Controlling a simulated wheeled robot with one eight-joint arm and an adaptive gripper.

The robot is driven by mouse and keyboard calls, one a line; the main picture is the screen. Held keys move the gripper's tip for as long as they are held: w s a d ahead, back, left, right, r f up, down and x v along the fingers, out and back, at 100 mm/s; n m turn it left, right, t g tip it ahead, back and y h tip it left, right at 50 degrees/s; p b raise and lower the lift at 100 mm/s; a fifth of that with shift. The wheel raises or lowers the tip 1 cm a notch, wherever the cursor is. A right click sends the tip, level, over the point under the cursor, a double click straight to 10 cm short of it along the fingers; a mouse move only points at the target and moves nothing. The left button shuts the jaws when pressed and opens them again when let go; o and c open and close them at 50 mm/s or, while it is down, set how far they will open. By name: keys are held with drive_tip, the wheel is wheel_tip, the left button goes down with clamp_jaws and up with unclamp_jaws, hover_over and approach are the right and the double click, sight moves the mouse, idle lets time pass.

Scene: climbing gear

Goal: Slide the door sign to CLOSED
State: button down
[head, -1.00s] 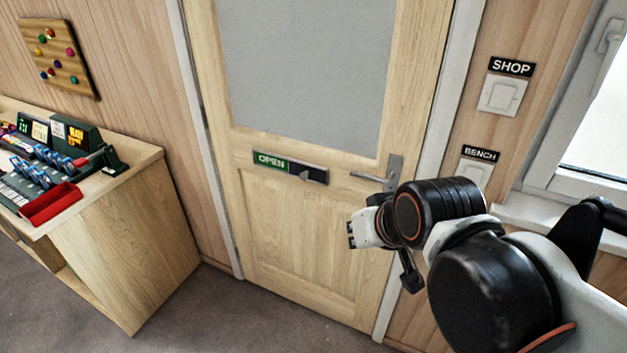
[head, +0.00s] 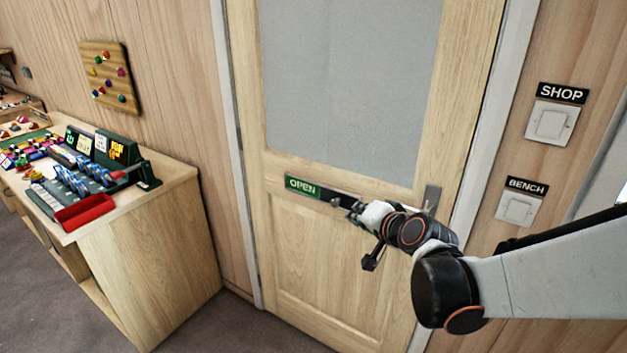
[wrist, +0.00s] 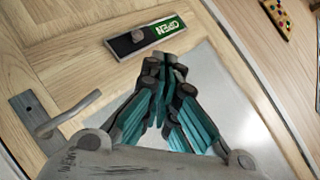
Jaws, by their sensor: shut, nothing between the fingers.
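The door sign (head: 302,186) is a dark bar on the wooden door, with a green panel reading OPEN at its left end. My gripper (head: 345,205) is at the right part of the sign in the head view and hides that part and the knob. In the wrist view my gripper (wrist: 166,62) has its teal fingers together, with the tips just short of the sign. Whether they touch it I cannot tell.
SHOP (head: 551,122) and BENCH (head: 518,208) switches are on the wall at right. A wooden counter (head: 150,240) with gear stands at left. The lower door panel is clear.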

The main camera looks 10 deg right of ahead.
drive_tip(key=w+d+f+m+t+h+b, duration=0.1)
drive_tip(key=w+d+f+m+t+b, duration=0.2)
drive_tip(key=w+d+f+m, duration=0.4)
drive_tip(key=shift+f+t+h, duration=0.3)
drive_tip(key=shift+f+h, duration=0.1)
drive_tip(key=shift+f, duration=1.2)
drive_tip(key=shift+w, duration=0.1)
approach(343, 200)
drive_tip(key=w+d, duration=0.2)
drive_tip(key=d, duration=0.1)
drive_tip(key=shift+w+a+f+b, duration=0.3)
drive_tip(key=shift+w+a+b, duration=0.5)
drive_tip(key=shift+a+b, duration=0.2)
drive_tip(key=shift+w+a+f, duration=0.1)
drive_tip(key=shift+w+a, duration=0.45)
drive_tip(key=shift+a, duration=0.1)
drive_tip(key=shift+w, duration=0.1)
